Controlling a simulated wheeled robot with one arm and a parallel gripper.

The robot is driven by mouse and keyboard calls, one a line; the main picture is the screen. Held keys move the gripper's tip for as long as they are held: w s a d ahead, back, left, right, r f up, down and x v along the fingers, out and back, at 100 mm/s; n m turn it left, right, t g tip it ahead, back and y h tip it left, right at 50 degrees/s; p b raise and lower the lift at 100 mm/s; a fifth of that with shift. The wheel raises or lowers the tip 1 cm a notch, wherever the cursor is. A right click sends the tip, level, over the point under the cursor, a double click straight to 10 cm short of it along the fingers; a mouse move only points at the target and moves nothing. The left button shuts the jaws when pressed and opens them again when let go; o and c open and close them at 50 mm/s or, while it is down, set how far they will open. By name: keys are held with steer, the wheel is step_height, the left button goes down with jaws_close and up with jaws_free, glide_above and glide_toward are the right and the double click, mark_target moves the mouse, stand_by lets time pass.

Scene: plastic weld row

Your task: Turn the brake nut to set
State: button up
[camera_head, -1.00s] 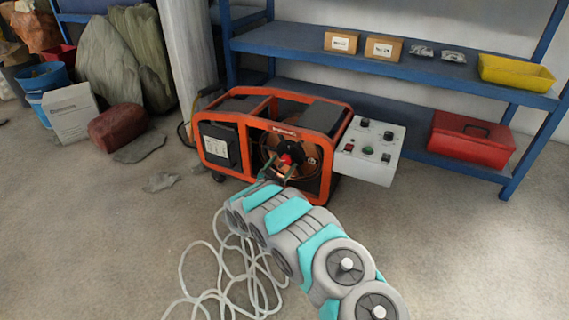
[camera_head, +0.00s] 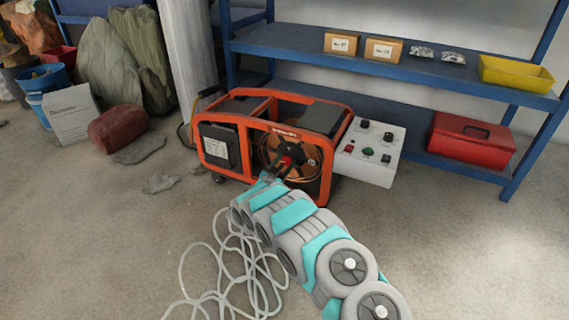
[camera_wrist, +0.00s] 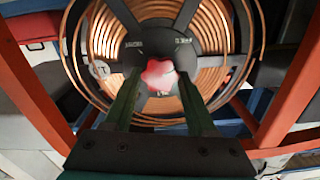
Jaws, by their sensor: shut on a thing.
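The red brake nut (camera_wrist: 159,75) sits at the centre of the black hub of a copper wire spool (camera_wrist: 215,30). In the head view the nut is a small red spot (camera_head: 287,160) on the spool, inside an orange-framed machine (camera_head: 240,122). My gripper (camera_wrist: 160,78) reaches it from the front, with one dark green finger on each side of the nut. It is shut on the nut. In the head view my gripper (camera_head: 282,169) is small and partly hidden by the arm. Small lettering on the hub is too blurred to read.
A grey control box (camera_head: 368,150) with knobs is at the machine's right. A blue shelf (camera_head: 300,43) stands behind, with a red toolbox (camera_head: 470,139) on its lower level. A loose pale hose (camera_head: 235,275) lies on the floor. The floor at right is clear.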

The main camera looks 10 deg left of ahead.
steer(key=c, duration=0.5)
steer(key=shift+o, duration=0.2)
